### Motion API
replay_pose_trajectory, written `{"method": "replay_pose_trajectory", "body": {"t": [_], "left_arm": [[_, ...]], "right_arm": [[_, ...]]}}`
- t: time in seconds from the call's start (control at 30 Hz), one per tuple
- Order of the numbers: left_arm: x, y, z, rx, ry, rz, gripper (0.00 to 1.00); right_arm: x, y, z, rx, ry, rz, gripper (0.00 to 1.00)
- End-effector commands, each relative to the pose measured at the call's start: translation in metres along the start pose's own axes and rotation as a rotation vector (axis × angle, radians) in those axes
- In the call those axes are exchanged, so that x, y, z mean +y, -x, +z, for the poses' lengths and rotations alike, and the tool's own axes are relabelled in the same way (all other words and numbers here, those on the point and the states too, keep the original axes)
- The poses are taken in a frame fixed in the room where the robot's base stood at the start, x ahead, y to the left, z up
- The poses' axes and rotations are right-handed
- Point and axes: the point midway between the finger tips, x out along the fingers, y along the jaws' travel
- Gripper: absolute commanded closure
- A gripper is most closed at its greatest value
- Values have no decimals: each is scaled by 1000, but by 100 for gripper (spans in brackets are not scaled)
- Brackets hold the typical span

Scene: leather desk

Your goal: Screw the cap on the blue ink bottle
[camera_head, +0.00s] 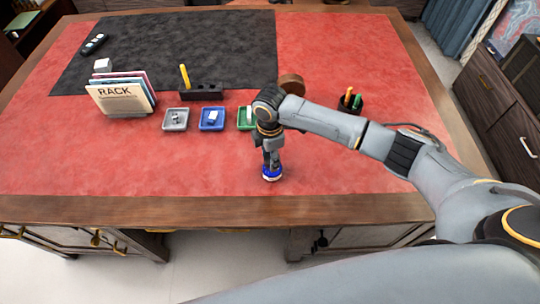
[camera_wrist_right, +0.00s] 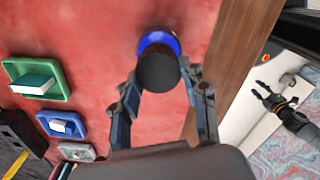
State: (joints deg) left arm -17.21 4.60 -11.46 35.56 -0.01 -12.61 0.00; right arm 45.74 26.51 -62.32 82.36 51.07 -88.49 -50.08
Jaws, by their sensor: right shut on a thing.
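The blue ink bottle (camera_head: 271,174) stands upright on the red leather near the desk's front edge. It also shows in the right wrist view (camera_wrist_right: 160,40), partly hidden behind the dark round cap (camera_wrist_right: 158,72). My right gripper (camera_head: 271,160) points down over the bottle. Its two fingers sit on either side of the cap and are shut on it. The cap is over the bottle's top; whether its thread is engaged cannot be seen. My left gripper (camera_wrist_right: 268,95) shows small in the right wrist view, off the desk's front, with its fingers apart and empty.
Grey (camera_head: 176,119), blue (camera_head: 212,119) and green (camera_head: 245,117) trays with small items stand behind the bottle. A file rack (camera_head: 122,98), black pen holder (camera_head: 201,91) and pen cup (camera_head: 350,104) stand farther away. Red leather left of the bottle is clear.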

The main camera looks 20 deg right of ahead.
Motion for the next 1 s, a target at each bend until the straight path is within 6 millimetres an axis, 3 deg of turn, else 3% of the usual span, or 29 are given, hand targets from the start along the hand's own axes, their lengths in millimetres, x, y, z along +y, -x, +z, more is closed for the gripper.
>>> {"method": "replay_pose_trajectory", "body": {"t": [1.0], "left_arm": [[0, 9, -2, 1, -1, 0, 60]], "right_arm": [[0, 4, 0, 0, 0, 0, 72]]}}
